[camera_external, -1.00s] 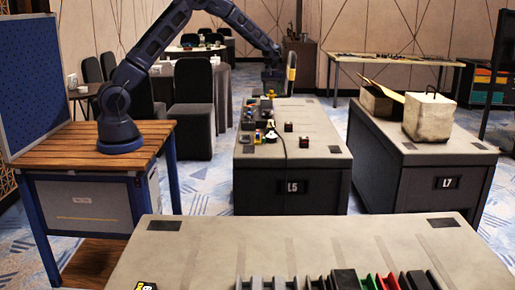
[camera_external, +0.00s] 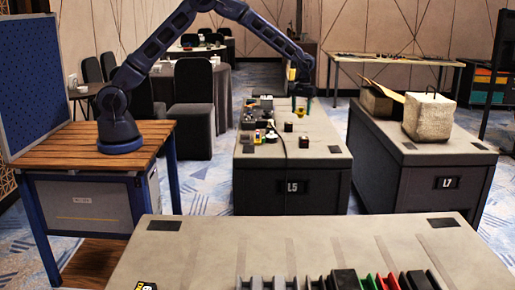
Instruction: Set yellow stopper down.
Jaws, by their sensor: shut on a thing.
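My gripper (camera_external: 302,101) hangs over the far right part of the table marked L5 (camera_external: 325,123), pointing down. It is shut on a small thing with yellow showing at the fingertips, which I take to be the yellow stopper. Its shape is too small to make out. I cannot tell whether it touches the tabletop or is slightly above it. Two small dark blocks, a far one (camera_external: 289,127) and a near one (camera_external: 304,142), stand on the table nearer the camera than my gripper.
Several small coloured parts (camera_external: 262,124) crowd the left side of the L5 table. A dark cable runs across the tabletop. The right part of the table is mostly clear. The L7 table (camera_external: 430,158) stands to the right with a pale block (camera_external: 430,117).

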